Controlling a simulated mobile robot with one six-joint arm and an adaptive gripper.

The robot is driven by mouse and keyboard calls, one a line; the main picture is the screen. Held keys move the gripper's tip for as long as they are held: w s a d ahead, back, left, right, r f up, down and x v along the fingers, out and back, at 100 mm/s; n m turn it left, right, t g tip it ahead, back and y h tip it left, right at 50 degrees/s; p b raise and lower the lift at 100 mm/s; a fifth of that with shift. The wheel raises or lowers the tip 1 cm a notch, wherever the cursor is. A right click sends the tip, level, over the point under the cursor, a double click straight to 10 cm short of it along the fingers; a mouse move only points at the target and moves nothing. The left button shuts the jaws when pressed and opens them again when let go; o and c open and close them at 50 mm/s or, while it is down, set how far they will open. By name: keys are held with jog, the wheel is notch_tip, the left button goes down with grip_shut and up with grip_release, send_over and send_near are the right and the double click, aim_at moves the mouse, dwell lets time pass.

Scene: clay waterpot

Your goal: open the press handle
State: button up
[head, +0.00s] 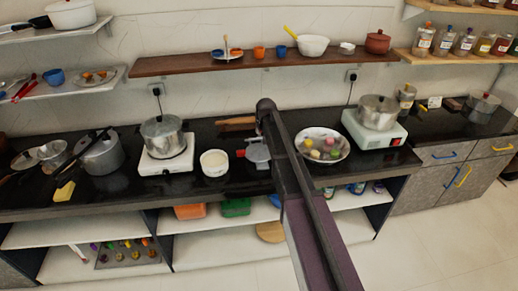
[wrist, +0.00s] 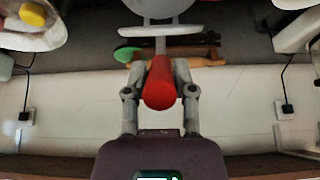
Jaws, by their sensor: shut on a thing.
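The press is a pale grey metal tool with a round plate (wrist: 158,8) at the top of the wrist view. Its red handle (wrist: 160,88) lies between the two fingers of my gripper (wrist: 161,78). The gripper is shut on this handle, with one finger on each side. In the head view the grey press (head: 257,153) lies on the black counter, partly hidden by my arm.
A white bowl (head: 214,163) and a pot (head: 162,137) on a stove stand left of the press. A bowl of coloured balls (head: 322,147) stands right of it. A wooden rolling pin (wrist: 195,62) lies close behind. A brown shelf (head: 190,64) hangs above.

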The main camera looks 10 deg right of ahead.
jog(key=shift+w+r+p, duration=0.6)
jog(key=shift+w+r, duration=0.15)
jog(key=shift+w, duration=0.15)
jog(key=shift+w+r+p, duration=0.3)
jog(key=shift+w, duration=0.1)
jog(key=shift+w+r+p, duration=0.3)
jog(key=shift+w+p, duration=0.05)
jog(key=shift+w, duration=0.2)
jog(key=shift+w+r+p, duration=0.3)
jog(key=shift+w, duration=0.4)
jog(key=shift+w+r, duration=0.25)
jog(key=shift+w, duration=0.05)
jog(key=shift+w+r+p, duration=0.25)
jog(key=shift+w+p, duration=0.1)
jog(key=shift+w, duration=0.3)
jog(key=shift+w+r+p, duration=0.2)
jog(key=shift+w+p, duration=0.15)
jog(key=shift+w, duration=0.35)
